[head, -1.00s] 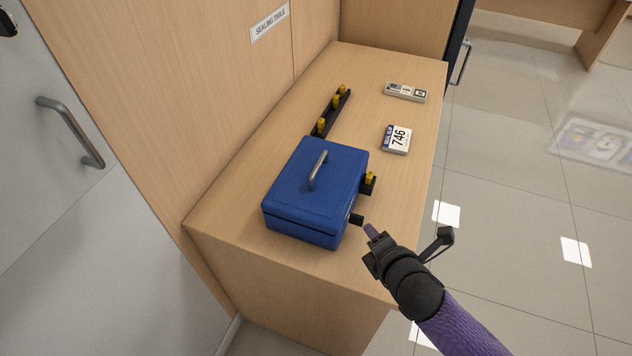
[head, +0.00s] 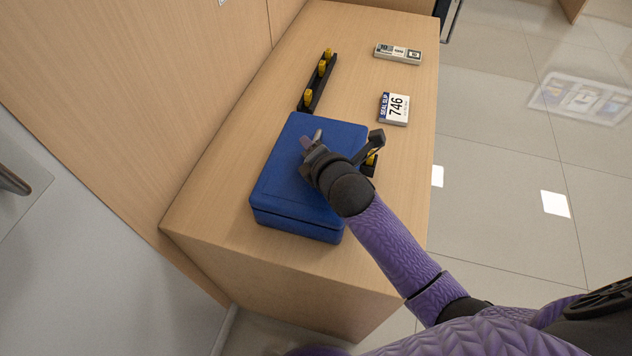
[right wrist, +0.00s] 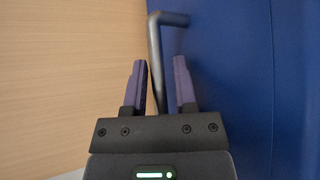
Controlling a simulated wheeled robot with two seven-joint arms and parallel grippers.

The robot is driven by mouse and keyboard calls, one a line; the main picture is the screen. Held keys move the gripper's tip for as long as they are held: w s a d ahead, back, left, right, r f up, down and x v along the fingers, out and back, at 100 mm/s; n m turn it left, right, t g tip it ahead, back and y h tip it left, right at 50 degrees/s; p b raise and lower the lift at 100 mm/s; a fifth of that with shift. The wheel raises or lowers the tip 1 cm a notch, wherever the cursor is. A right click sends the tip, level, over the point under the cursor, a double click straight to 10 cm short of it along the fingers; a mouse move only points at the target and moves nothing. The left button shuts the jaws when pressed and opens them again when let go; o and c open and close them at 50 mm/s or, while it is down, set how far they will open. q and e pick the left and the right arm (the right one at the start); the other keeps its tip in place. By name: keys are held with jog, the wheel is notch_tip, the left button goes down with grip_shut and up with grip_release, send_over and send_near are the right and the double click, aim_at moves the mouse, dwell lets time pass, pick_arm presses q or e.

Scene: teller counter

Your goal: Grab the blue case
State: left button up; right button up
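The blue case (head: 280,190) sits shut on the wooden counter, its grey metal handle (right wrist: 156,45) standing up from its lid. My right gripper (head: 308,143) is over the lid at the handle, which it mostly hides in the head view. In the right wrist view, the two purple fingers (right wrist: 160,82) are apart, with the handle bar showing in the gap between them. I cannot tell whether either finger touches it. The blue lid fills the right of that view. My left gripper is not in view.
Behind the case are a black rack with yellow pegs (head: 318,82), a seal slip card marked 746 (head: 394,108) and a small labelled block (head: 397,54). A wooden panel (head: 150,80) rises on the left. The counter (head: 350,85) is bare between these items.

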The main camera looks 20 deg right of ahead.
jog(key=shift+c, duration=0.3)
grip_shut()
dwell(1.0)
